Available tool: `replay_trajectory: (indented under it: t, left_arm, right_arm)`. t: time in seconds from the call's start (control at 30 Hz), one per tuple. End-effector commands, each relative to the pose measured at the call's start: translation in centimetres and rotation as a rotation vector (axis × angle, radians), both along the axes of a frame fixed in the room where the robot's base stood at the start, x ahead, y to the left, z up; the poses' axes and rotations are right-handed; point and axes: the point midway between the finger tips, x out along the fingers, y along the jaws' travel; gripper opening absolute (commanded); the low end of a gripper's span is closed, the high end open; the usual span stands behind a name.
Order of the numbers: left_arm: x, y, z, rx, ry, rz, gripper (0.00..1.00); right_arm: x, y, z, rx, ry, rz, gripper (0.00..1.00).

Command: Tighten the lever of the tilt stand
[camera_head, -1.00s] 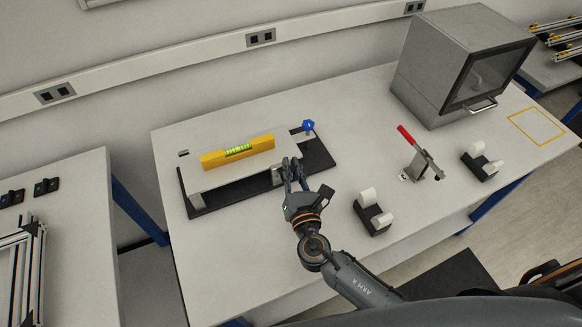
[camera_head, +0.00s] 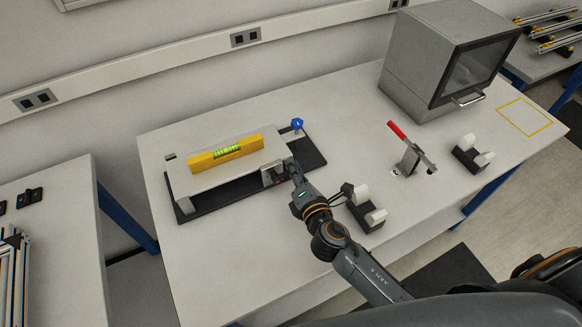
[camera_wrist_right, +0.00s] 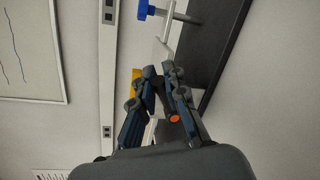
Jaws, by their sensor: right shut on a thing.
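The tilt stand has a black base (camera_head: 222,202) and a light tilting plate (camera_head: 208,180) with a yellow spirit level (camera_head: 226,153) lying on it. A blue knob (camera_head: 297,124) stands at its far right corner and also shows in the right wrist view (camera_wrist_right: 144,9). My right gripper (camera_head: 289,170) is at the stand's front right, beside the metal bracket (camera_head: 271,175). In the right wrist view its fingers (camera_wrist_right: 160,78) are closed around the dark lever (camera_wrist_right: 157,92), mostly hidden between them. My left gripper is out of view.
A toggle clamp with a red handle (camera_head: 397,130) stands right of the stand. Two black holders with white rollers, one near my right wrist (camera_head: 366,212) and one farther right (camera_head: 471,157), sit on the table. A grey box (camera_head: 412,80) stands at the back right.

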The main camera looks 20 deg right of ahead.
Motion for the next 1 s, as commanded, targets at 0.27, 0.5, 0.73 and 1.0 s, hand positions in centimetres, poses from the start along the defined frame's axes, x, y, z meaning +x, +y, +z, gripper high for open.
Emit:
replay_trajectory:
  t: [0.27,0.5,0.73,1.0]
  left_arm:
    - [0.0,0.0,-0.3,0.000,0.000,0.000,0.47]
    - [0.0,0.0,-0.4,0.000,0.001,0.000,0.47]
    - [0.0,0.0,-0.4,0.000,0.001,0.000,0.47]
    - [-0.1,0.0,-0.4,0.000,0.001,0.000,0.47]
  right_arm:
    - [0.0,-0.4,-1.1,0.155,0.036,-0.001,0.00]
    - [0.0,-0.5,-1.4,0.215,0.048,0.000,0.00]
    - [0.0,-0.5,-1.5,0.228,0.051,0.000,0.00]
    - [-0.1,-0.5,-1.5,0.226,0.052,0.000,0.14]
